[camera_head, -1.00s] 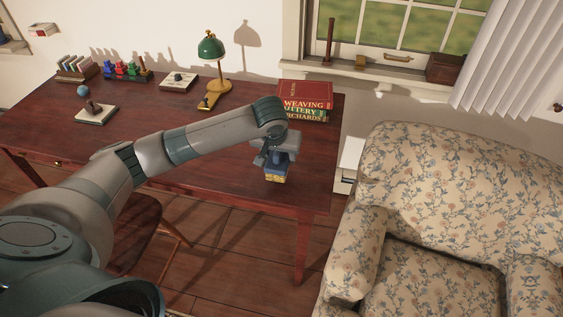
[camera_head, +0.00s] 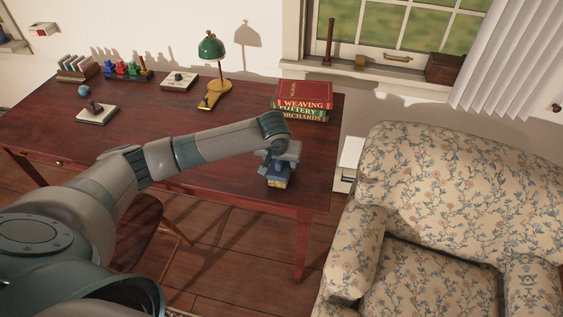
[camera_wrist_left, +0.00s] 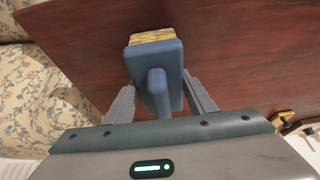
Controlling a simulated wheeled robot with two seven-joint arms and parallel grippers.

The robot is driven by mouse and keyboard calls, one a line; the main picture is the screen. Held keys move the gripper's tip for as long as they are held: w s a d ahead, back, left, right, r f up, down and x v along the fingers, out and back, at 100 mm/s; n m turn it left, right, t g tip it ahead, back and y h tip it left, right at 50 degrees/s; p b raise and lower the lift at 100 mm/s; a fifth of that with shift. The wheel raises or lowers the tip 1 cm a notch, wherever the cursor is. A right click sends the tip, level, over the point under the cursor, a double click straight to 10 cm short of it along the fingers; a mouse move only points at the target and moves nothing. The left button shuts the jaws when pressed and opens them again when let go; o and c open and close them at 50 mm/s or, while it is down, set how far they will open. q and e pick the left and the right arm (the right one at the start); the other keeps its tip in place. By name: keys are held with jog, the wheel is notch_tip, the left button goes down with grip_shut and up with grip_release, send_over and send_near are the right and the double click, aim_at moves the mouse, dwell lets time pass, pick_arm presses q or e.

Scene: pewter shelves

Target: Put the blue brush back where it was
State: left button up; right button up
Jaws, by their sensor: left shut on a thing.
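The blue brush (camera_head: 278,176) has a blue back and handle and yellowish bristles. In the head view it is at the right end of the dark red desk (camera_head: 200,150), near the front edge. My left gripper (camera_head: 279,166) is above it and shut on it. In the left wrist view the brush (camera_wrist_left: 154,62) shows its upright handle between the two fingers of the left gripper (camera_wrist_left: 160,95), bristles toward the top of the picture. I cannot tell whether the bristles touch the desk. My right gripper is not in view.
A stack of books (camera_head: 303,100) stands at the desk's back right corner. A green lamp (camera_head: 212,70), small rack of coloured figures (camera_head: 127,70) and stamp (camera_head: 96,112) are farther left. A flowered armchair (camera_head: 460,190) stands to the right.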

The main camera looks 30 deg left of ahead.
aim_at(279, 164)
pick_arm(q)
jog(key=shift+f, duration=0.1)
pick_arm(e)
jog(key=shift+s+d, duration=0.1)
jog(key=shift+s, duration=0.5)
pick_arm(q)
jog(key=o, duration=1.1)
jog(key=shift+s+d+r, duration=0.1)
jog(key=shift+r, duration=0.3)
jog(key=b+v, duration=0.1)
jog(key=v, duration=0.9)
jog(key=shift+s+r, duration=0.25)
jog(key=shift+r, duration=0.35)
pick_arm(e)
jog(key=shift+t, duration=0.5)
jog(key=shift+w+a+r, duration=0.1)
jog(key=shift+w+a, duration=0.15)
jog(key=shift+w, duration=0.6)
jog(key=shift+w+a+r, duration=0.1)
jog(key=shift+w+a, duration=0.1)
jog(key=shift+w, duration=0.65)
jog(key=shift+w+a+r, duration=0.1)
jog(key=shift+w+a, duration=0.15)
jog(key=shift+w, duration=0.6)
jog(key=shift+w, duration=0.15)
